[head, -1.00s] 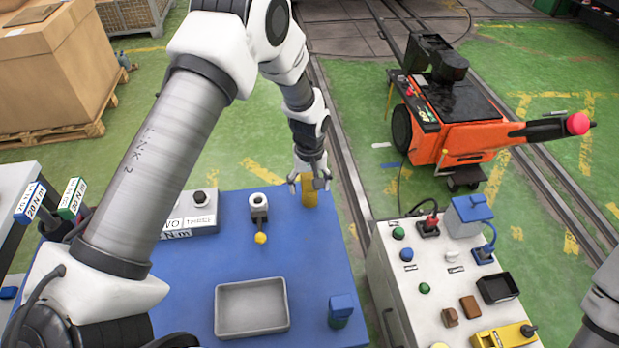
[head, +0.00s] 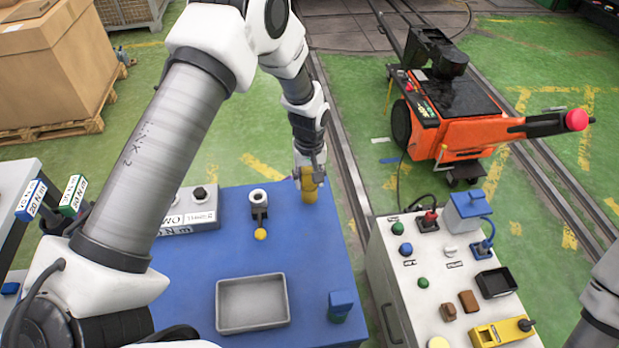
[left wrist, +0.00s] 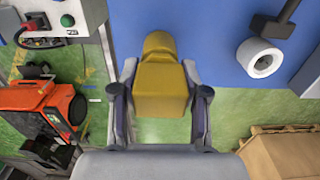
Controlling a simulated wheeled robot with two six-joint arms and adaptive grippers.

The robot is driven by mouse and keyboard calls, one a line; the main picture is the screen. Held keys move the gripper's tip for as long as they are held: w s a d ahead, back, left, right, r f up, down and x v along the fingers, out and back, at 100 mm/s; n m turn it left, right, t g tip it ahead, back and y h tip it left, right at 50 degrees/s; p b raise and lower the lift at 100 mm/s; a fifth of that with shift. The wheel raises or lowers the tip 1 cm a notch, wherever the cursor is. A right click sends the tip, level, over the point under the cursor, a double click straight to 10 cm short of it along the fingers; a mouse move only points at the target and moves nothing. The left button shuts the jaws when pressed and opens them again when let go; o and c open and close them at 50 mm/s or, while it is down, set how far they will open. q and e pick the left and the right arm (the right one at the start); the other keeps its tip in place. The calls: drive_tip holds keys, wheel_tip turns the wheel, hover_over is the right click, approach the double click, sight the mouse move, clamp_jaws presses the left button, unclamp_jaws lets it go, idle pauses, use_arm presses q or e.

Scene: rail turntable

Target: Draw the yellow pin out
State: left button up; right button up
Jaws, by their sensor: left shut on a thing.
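The yellow pin (head: 309,192) is a blocky yellow piece with a narrower end. It stands at the far right edge of the blue table (head: 320,255). My left gripper (head: 310,176) comes down on it from above and is shut on it. In the left wrist view the pin (left wrist: 161,88) sits between the two fingers, one on each side. Whether its lower end is still seated is hidden. My right gripper is out of view.
A black lever with a yellow ball (head: 261,234) and a white ring (head: 258,197) is just left of the pin. A control cabinet (head: 385,290) stands right, across a gap.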

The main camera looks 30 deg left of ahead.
use_arm(q)
drive_tip(key=shift+r, duration=0.25)
drive_tip(key=shift+r, duration=0.15)
drive_tip(key=shift+r+p, duration=2.6)
drive_tip(key=shift+r, duration=0.35)
wheel_tip(320, 180, up, 5)
drive_tip(key=p, duration=0.4)
